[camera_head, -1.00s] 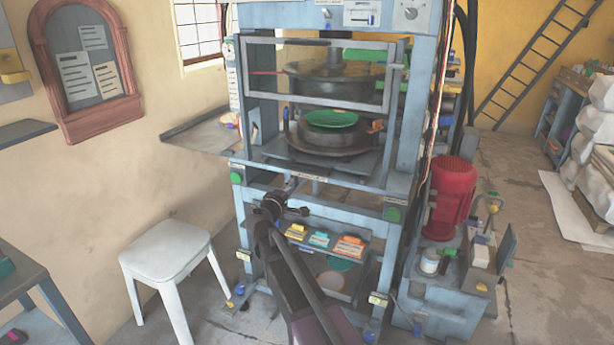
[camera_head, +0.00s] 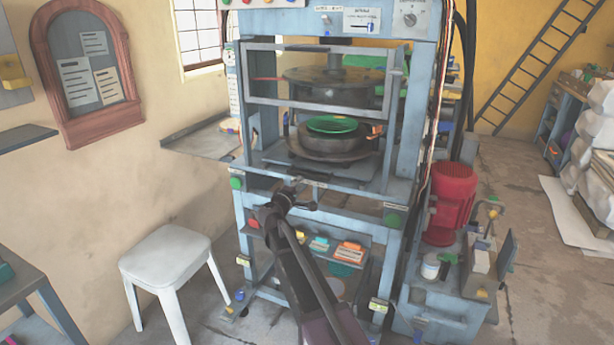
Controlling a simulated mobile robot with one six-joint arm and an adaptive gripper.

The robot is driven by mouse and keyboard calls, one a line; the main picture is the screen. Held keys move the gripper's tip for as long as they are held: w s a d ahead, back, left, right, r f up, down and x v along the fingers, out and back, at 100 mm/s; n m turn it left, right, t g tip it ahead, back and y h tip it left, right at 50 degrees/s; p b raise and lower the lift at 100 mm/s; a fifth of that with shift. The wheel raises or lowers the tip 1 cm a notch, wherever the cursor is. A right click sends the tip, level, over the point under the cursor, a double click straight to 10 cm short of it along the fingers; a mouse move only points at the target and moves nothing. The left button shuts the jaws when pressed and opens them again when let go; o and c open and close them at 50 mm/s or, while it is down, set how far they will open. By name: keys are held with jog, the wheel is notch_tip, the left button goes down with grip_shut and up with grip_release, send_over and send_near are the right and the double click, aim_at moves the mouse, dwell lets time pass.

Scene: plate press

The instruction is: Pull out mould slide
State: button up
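The blue plate press (camera_head: 244,130) stands in the middle. Its mould (camera_head: 330,145) is a dark round block with a green disc (camera_head: 333,124) on top, resting on a grey slide plate (camera_head: 275,155) inside the press opening. The barred guard frame (camera_head: 312,106) is above the mould, in front of the dark upper platen (camera_head: 320,78). My gripper (camera_head: 298,196) is at the front edge of the press bed, just below the slide, near a small front bar or handle. Its fingers are small and dark, and I cannot tell whether they are closed on it.
A white stool (camera_head: 165,252) stands at left, with a grey side shelf (camera_head: 200,140) behind it. A red motor (camera_head: 450,195) and blue hydraulic unit (camera_head: 440,312) stand at right. Green buttons (camera_head: 392,218) flank the press front. Coloured boxes (camera_head: 349,252) lie on the lower shelf.

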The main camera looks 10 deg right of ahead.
aim_at(307, 176)
jog(key=x, duration=0.7)
jog(key=shift+w+d, duration=0.2)
jog(key=shift+w, duration=0.15)
jog(key=shift+c, duration=0.2)
grip_shut()
